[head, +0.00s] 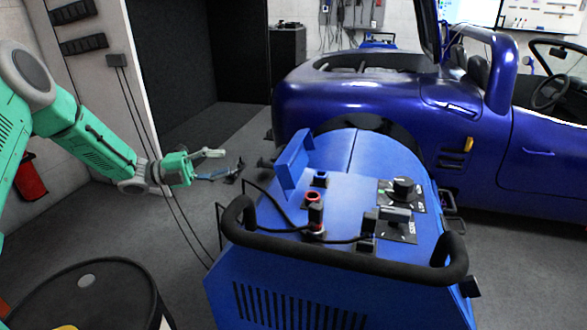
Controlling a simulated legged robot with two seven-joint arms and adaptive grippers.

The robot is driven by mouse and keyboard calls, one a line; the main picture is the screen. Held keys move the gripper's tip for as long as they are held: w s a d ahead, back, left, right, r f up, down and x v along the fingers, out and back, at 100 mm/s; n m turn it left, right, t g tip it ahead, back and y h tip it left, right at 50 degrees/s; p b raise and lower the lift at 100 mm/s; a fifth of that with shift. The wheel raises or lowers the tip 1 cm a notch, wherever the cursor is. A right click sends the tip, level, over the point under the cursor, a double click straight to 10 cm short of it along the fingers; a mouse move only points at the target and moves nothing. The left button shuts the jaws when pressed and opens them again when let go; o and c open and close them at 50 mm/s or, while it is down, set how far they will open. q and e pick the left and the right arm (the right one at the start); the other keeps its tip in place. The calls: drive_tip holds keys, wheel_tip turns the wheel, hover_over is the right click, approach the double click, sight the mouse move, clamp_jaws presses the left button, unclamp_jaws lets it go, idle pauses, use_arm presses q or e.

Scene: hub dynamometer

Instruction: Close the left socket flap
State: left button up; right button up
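A blue flap (293,166) stands raised, tilted up, at the left of the top of the blue dynamometer unit (260,258). A blue-rimmed socket (320,177) and a red-ringed connector (313,196) are just right of it. A black cable runs from the connector area across the top. My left gripper (207,165) is at the left, over the floor, clear of the flap and apart from the unit. Its fingers look parted, with nothing between them. My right gripper is not in view.
A black handle bar (345,262) curves around the front of the unit's top. A control panel with dark knobs (402,188) is at its right. A blue car (400,110) stands close behind. A black drum (85,297) is at the lower left.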

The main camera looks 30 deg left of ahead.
sight(275, 153)
use_arm(q)
drive_tip(key=b+x, duration=0.1)
drive_tip(key=x, duration=1.2)
drive_tip(key=shift+w+f+b, duration=0.1)
drive_tip(key=shift+f+b, duration=0.1)
drive_tip(key=shift+b, duration=0.1)
drive_tip(key=shift+w+d, duration=0.15)
drive_tip(key=shift+w, duration=0.1)
drive_tip(key=shift+a, duration=0.25)
